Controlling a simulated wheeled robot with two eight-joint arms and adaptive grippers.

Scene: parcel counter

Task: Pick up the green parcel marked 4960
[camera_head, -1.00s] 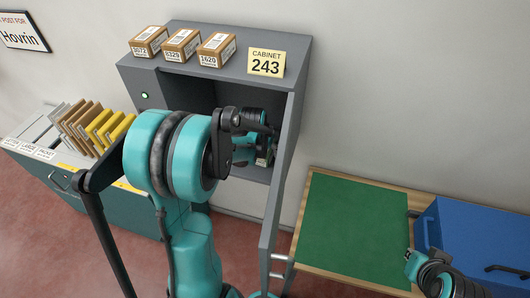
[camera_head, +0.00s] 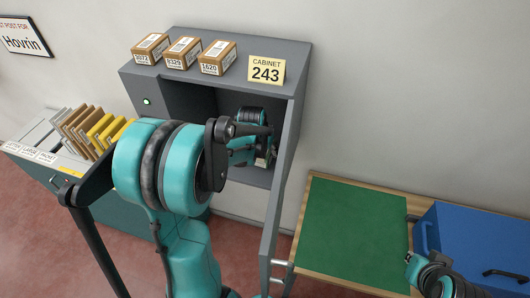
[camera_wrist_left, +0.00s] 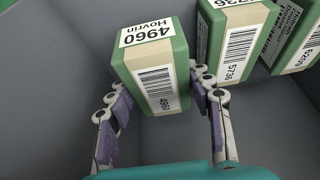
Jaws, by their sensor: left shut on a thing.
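The green parcel marked 4960 (camera_wrist_left: 153,70), with a cream label side, a barcode and the name Hovrin, stands inside the grey cabinet in the left wrist view. My left gripper (camera_wrist_left: 165,108) has a finger on each side of it and is shut on it. In the head view my left arm reaches into the open cabinet (camera_head: 289,125), and the wrist (camera_head: 247,138) hides most of the inside. My right gripper (camera_head: 412,262) is at the lower right by the green mat; its jaw state is unclear.
Close to the right of the held parcel are green parcels 5736 (camera_wrist_left: 228,45) and another (camera_wrist_left: 296,38). The cabinet door (camera_head: 271,225) stands open. Brown boxes (camera_head: 183,53) sit on top. A green mat (camera_head: 350,230) lies clear beside a blue bin (camera_head: 475,245).

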